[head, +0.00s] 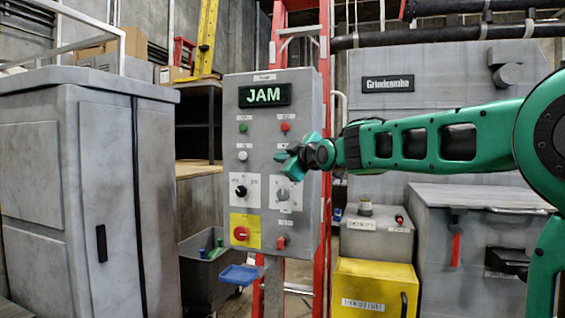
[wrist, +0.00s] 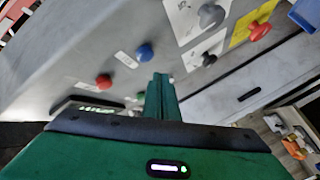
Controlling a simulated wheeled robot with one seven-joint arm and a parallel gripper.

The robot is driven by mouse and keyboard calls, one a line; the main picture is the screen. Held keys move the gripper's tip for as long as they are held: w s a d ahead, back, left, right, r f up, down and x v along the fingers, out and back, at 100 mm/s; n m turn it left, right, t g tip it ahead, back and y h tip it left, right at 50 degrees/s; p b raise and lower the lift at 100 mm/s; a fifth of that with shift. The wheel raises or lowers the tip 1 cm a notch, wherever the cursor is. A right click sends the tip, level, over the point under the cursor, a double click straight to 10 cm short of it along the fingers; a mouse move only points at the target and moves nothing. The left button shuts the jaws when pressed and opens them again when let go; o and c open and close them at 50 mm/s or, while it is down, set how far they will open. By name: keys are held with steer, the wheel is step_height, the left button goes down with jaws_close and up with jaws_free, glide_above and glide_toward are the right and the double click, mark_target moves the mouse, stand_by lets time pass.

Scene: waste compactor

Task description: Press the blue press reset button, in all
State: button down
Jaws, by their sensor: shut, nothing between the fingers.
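The grey control panel (head: 265,85) stands upright in the head view, with a lit display (head: 264,95) reading "JAM". The blue button (wrist: 145,53) shows in the wrist view just beyond and slightly left of my fingertips; in the head view my gripper appears to cover it. My gripper (head: 284,155) is shut and empty in front of the panel's right side. Its closed fingers also show in the wrist view (wrist: 160,80). I cannot tell whether the tips touch the panel, but the blue button looks clear of them.
Nearby are a red button (head: 284,127), a green button (head: 243,128), a white button (head: 242,155), two knobs (head: 241,191) (head: 282,194), and a red mushroom button (head: 241,233). A blue tray (head: 238,275) sits below. A red ladder (head: 325,100) stands behind.

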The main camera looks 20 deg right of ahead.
steer(key=s+a, duration=0.2)
steer(key=shift+s, duration=0.3)
stand_by(0.6)
